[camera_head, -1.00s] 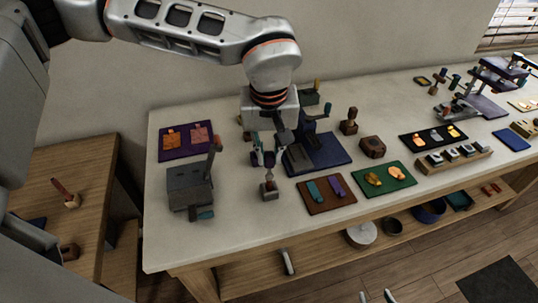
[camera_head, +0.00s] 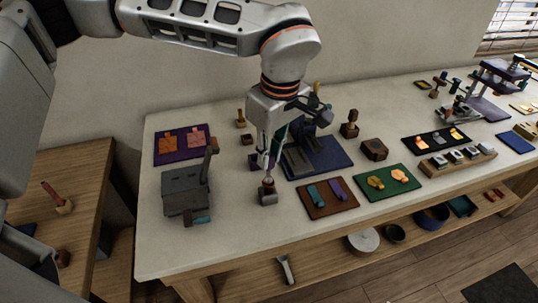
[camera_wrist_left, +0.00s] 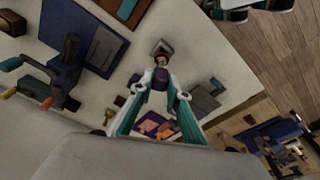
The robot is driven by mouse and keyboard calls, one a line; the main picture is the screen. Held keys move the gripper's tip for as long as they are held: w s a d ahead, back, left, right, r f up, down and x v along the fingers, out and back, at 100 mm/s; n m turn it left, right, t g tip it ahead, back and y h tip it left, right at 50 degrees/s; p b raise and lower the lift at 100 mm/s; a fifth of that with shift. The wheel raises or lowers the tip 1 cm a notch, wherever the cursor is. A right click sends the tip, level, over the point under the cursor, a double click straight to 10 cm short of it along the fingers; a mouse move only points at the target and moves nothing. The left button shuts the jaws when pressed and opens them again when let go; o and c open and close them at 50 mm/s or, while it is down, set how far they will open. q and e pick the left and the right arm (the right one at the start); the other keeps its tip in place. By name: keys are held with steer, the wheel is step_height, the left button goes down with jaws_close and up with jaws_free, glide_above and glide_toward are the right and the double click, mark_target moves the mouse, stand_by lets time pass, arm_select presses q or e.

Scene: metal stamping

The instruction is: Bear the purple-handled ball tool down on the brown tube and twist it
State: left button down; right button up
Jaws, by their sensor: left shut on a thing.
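The left gripper (camera_head: 268,160) is shut on the purple-handled ball tool (camera_head: 257,161). It points down above a small grey block (camera_head: 268,198) near the front of the bench. The brown tube (camera_head: 268,183) stands upright in that block, directly below the tool. In the left wrist view, the dark handle of the tool (camera_wrist_left: 160,80) sits between the teal-sided fingers, with its tip at the tube on the grey block (camera_wrist_left: 163,46). I cannot tell whether the ball touches the tube's rim.
A grey box with an upright lever (camera_head: 186,193) stands close on the left. A blue mat with a grey plate (camera_head: 330,158) is behind right. A brown tray (camera_head: 327,198) and a green tray (camera_head: 388,183) lie to the right. Bare bench is in front of the block.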

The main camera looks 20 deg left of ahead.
arm_select(q)
steer(key=shift+f, duration=0.1)
stand_by(0.3)
steer(key=shift+r+p, duration=1.2)
steer(key=shift+r, duration=0.35)
steer(key=shift+r+p, duration=1.6)
steer(key=shift+r, duration=0.45)
